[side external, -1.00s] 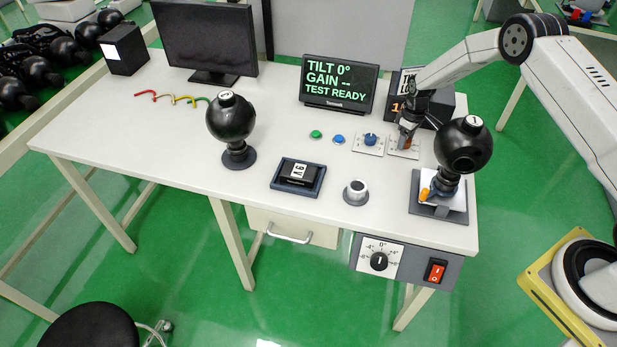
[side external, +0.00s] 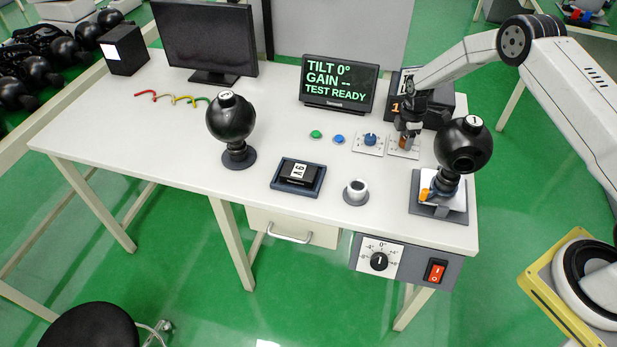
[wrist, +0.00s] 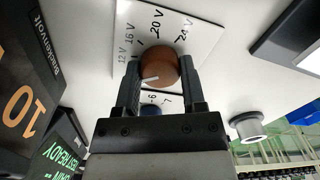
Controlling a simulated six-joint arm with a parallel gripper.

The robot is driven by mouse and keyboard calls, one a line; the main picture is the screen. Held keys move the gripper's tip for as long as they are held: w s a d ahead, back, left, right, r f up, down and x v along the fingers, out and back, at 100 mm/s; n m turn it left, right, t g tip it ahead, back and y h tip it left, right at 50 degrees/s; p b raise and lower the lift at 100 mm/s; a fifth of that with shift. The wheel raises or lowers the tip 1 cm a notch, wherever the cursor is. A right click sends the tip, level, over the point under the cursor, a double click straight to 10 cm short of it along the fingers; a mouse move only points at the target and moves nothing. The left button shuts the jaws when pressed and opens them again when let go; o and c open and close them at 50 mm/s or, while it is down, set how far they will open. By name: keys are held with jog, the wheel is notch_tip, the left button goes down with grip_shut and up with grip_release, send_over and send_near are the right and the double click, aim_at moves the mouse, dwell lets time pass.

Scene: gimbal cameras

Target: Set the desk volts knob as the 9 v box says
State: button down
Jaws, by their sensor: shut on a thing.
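The volts knob (wrist: 160,66) is orange-brown with a short white pointer line, on a white plate marked 12 V, 16 V, 20 V and 24 V. In the side view the knob (side external: 403,144) sits at the back right of the desk. My gripper (side external: 405,136) points down at it, shut on its sides; in the wrist view both fingers of my gripper (wrist: 160,72) flank it. The exact marking under the pointer is hard to tell. The 9 V box (side external: 298,172) is black with a white label, upside down in the picture, lying in a dark blue tray (side external: 277,186).
The dark supply box behind shows orange digits starting 10 (wrist: 25,108). A blue knob (side external: 370,140) on its plate is close left. A black ball on a stand (side external: 463,145) is close right. The screen (side external: 340,85) reads TILT 0°, GAIN --, TEST READY.

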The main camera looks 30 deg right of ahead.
aim_at(405, 139)
jog(key=shift+n, duration=0.6)
jog(key=shift+c, duration=0.8)
grip_release()
jog(key=shift+r, duration=0.1)
jog(key=shift+w+r, duration=0.1)
jog(key=shift+r, duration=3.75)
